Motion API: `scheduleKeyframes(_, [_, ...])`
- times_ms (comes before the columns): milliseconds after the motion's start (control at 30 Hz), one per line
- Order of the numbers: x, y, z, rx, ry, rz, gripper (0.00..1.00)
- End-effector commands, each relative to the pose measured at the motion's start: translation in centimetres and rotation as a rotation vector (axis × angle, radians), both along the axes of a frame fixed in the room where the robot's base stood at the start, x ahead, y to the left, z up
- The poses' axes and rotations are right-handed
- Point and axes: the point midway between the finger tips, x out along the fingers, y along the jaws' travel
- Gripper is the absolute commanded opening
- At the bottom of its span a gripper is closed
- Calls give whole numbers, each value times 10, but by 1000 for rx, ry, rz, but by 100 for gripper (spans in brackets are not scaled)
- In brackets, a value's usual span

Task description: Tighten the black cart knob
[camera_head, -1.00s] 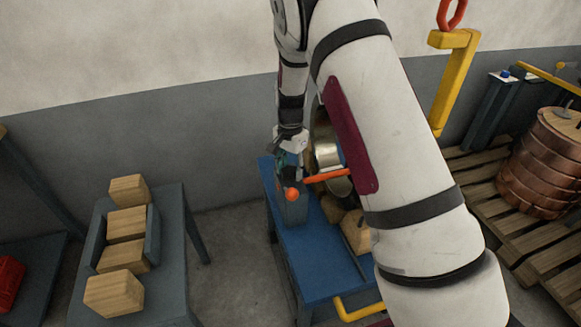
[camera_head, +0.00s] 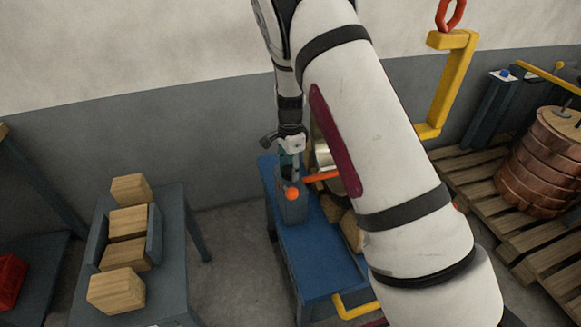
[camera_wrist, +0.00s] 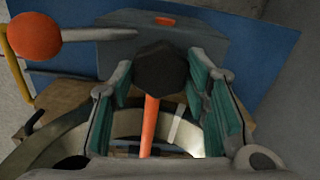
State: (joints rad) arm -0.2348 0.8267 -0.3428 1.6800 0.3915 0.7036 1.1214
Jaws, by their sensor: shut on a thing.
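The black knob (camera_wrist: 161,68), dark and faceted, shows in the wrist view between my gripper's two teal-padded fingers. My gripper (camera_wrist: 158,78) is shut on it, with one finger on each side. In the head view my gripper (camera_head: 290,160) points down over the grey block (camera_head: 293,211) at the back end of the blue cart (camera_head: 326,262). I cannot make out the knob itself there. The cart's far right side is hidden behind my arm.
An orange ball (camera_wrist: 35,38) on a grey lever sticks out close to my left finger in the wrist view. An orange rod (camera_wrist: 149,125) runs below the knob. Wooden blocks (camera_head: 128,221) sit on a grey table at left. Copper coils (camera_head: 545,165) stand on a pallet at right.

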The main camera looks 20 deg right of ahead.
Motion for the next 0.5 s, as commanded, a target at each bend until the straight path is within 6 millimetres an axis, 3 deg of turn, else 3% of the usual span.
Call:
scheduleKeyframes(267, [-1,1,-1,2,2,-1,15])
scheduleKeyframes(300, [-1,1,-1,2,2,-1,52])
scheduleKeyframes(367, [0,1,-1,2,1,-1,63])
scheduleKeyframes(500, [0,1,0,1,1,-1,63])
